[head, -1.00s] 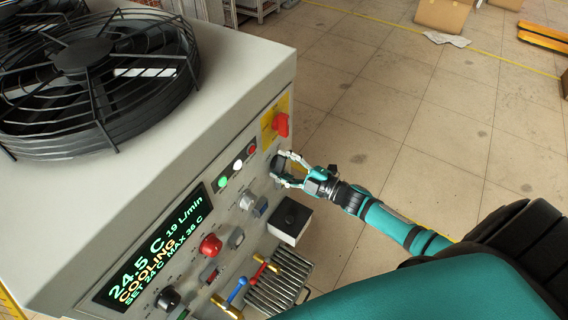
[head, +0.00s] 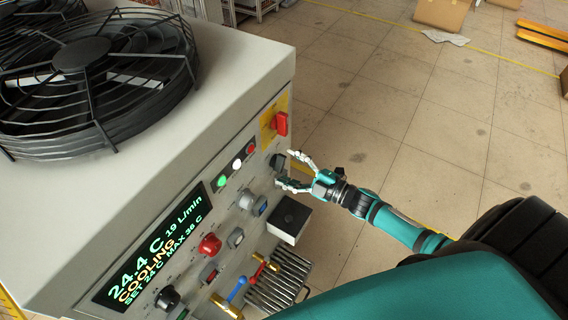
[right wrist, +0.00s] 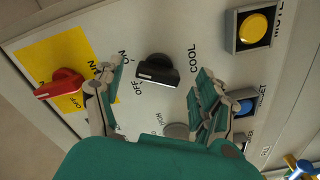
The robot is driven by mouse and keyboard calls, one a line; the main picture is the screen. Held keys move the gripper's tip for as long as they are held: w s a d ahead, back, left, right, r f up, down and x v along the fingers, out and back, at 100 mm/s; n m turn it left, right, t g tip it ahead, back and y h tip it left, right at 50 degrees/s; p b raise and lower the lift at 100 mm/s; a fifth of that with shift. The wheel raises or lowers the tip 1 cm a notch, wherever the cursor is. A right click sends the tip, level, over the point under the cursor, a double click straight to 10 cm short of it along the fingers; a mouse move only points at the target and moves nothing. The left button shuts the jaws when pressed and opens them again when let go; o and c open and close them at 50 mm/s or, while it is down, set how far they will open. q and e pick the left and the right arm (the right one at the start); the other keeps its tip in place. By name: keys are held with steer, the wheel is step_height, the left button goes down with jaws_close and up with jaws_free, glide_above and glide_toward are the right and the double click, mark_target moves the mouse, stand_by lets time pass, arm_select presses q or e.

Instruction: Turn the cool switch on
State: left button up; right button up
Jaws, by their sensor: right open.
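The cool switch is a black rotary knob (right wrist: 157,70) beside the "COOL" label in the right wrist view, with "ON" and "OFF" printed near it. In the head view this knob (head: 276,162) shows on the panel's right part. My right gripper (head: 284,168) is open in front of it, fingers pointing at the panel. In the right wrist view the gripper (right wrist: 154,74) has one finger on each side of the knob, apart from it. I cannot tell for certain which mark the knob points to. My left gripper is not in view.
A red switch on a yellow plate (right wrist: 62,84) is close to one finger. A yellow button (right wrist: 253,28) and a blue button (right wrist: 245,107) are near the other. A black-topped box (head: 290,217) juts out below my gripper.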

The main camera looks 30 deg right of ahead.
steer(key=v, duration=0.9)
steer(key=shift+s+d, duration=0.25)
steer(key=s+d+f+m+g+h, duration=0.1)
steer(key=s+f+m+g+h, duration=0.15)
steer(key=f, duration=0.65)
steer(key=s+d+f+m+g+h, duration=0.1)
steer(key=s+d+f+m+h, duration=0.2)
steer(key=f, duration=0.5)
steer(key=s+f+m+g+h, duration=0.1)
steer(key=s+f+m+h, duration=0.3)
steer(key=f, duration=0.5)
steer(key=s+a+f+m+g, duration=0.3)
steer(key=s+a+f+g, duration=0.2)
steer(key=s+f, duration=0.3)
steer(key=s+a+f+m+g, duration=0.3)
steer(key=s+a+f+g, duration=0.2)
steer(key=s, duration=1.1)
step_height(320, 180, down, 4)
steer(key=shift+s+a+r, duration=0.1)
steer(key=shift+s+a, duration=0.2)
steer(key=shift+a, duration=0.65)
steer(key=shift+y, duration=0.25)
